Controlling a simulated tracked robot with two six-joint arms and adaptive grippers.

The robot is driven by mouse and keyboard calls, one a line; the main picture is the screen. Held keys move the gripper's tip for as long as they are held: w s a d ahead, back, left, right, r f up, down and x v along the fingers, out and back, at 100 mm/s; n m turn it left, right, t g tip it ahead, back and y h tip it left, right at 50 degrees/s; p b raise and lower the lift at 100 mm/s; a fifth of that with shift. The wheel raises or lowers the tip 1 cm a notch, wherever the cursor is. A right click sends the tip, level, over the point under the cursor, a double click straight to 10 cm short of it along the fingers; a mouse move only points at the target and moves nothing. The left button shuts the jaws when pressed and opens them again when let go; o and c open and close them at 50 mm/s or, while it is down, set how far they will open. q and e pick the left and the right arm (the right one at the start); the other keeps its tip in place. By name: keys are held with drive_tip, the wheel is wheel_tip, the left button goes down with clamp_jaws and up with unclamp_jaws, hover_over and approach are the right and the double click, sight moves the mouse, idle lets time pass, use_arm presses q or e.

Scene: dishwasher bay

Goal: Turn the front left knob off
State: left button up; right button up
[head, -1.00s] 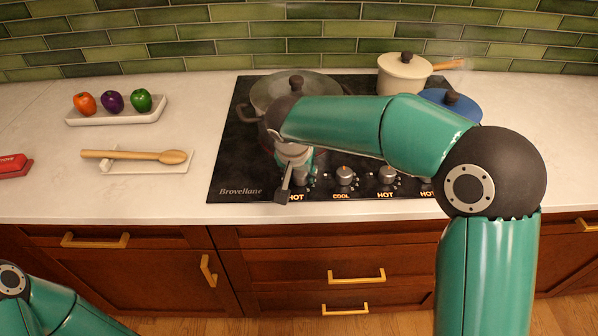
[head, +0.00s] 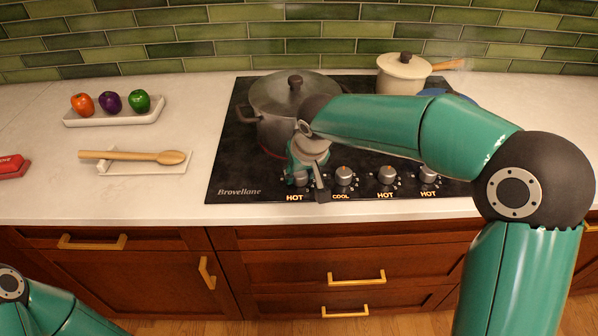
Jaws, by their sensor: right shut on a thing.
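The cooktop (head: 235,160) has a row of knobs along its front edge. The leftmost knob (head: 300,179) is partly hidden by my right gripper, and the label under it reads HOT. My right gripper (head: 306,181) reaches down over this knob from above, shut on it. One dark finger shows at the knob's right side, and the other is mostly hidden. The second knob (head: 345,175) has the label COOL. The third knob (head: 387,174) and fourth knob (head: 428,173) read HOT. My left gripper is out of view; only part of that arm shows at lower left.
A grey lidded pot (head: 275,100) stands on the left rear, over a reddish glow. A cream pot (head: 402,75) and a mostly hidden blue pot (head: 455,95) stand at right. A vegetable tray (head: 115,119) and a wooden spoon (head: 135,156) lie on the left counter.

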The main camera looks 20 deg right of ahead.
drive_tip(key=n+y+p, duration=0.1)
drive_tip(key=n, duration=0.1)
drive_tip(key=n+y+p, duration=0.1)
drive_tip(key=n, duration=0.2)
drive_tip(key=shift+w+d+r+g+p, duration=0.1)
drive_tip(key=shift+d+r+g+p, duration=0.05)
drive_tip(key=shift+g+p, duration=0.15)
drive_tip(key=shift+n, duration=0.3)
drive_tip(key=o, duration=1.1)
drive_tip(key=v, duration=1.1)
drive_tip(key=shift+r, duration=0.35)
